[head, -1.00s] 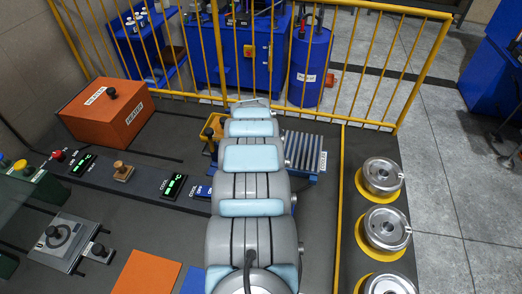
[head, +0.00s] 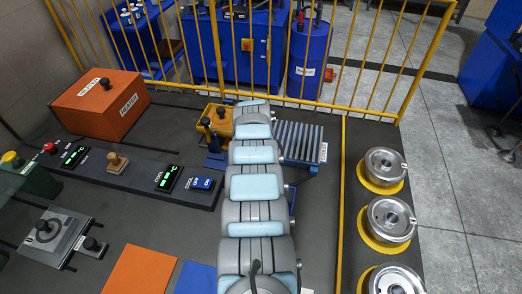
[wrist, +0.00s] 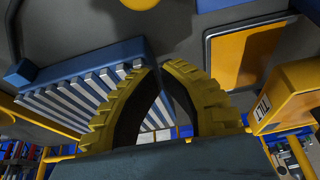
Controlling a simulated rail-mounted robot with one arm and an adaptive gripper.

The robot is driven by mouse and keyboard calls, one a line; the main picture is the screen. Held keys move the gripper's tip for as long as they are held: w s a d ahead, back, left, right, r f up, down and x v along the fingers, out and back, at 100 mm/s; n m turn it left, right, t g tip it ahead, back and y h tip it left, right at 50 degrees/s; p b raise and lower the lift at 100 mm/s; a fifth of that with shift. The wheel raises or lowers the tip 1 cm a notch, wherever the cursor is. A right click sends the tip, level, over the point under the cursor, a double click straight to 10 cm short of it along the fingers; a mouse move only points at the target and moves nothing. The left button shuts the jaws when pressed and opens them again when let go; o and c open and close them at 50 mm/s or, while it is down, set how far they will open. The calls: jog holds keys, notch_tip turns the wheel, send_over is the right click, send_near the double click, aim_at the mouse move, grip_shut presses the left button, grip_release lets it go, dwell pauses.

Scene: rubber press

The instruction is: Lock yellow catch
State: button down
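A yellow block (head: 217,116) with dark knobs stands left of the far end of my arm in the head view, beside the slatted cooler (head: 303,141). I cannot tell which part of it is the catch. My arm hides some of that area and my gripper in the head view. In the wrist view my gripper (wrist: 164,68) has yellow ridged fingers with dark inner pads. The fingertips meet and nothing shows held between them. The cooler slats (wrist: 85,100) lie beyond and left of the fingers. A yellow box with a white label (wrist: 290,100) stands to the right, apart from them.
An orange heater (head: 100,103) and a control panel (head: 130,172) lie left of my arm. Several metal moulds (head: 390,217) stand on yellow discs at the right. A yellow railing (head: 280,60) bounds the back. An orange plate (head: 140,270) lies in front.

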jog(key=shift+w+f+b, duration=0.15)
jog(key=shift+f+b, duration=0.5)
jog(key=shift+b, duration=0.05)
jog(key=shift+r+p, duration=0.5)
jog(key=shift+p, duration=0.65)
jog(key=s+p, duration=0.1)
jog(key=p, duration=0.2)
jog(key=s+p, duration=0.1)
jog(key=p, duration=0.2)
jog(key=shift+a+f, duration=0.15)
jog(key=shift+a, duration=0.15)
jog(key=s+p, duration=0.1)
jog(key=p, duration=0.2)
jog(key=shift+a, duration=0.25)
jog(key=shift+s+f+p, duration=0.25)
jog(key=shift+s+p, duration=0.1)
jog(key=shift+p, duration=0.5)
jog(key=shift+s+d+f+m, duration=0.1)
jog(key=shift+s+m, duration=0.15)
jog(key=shift+m, duration=0.05)
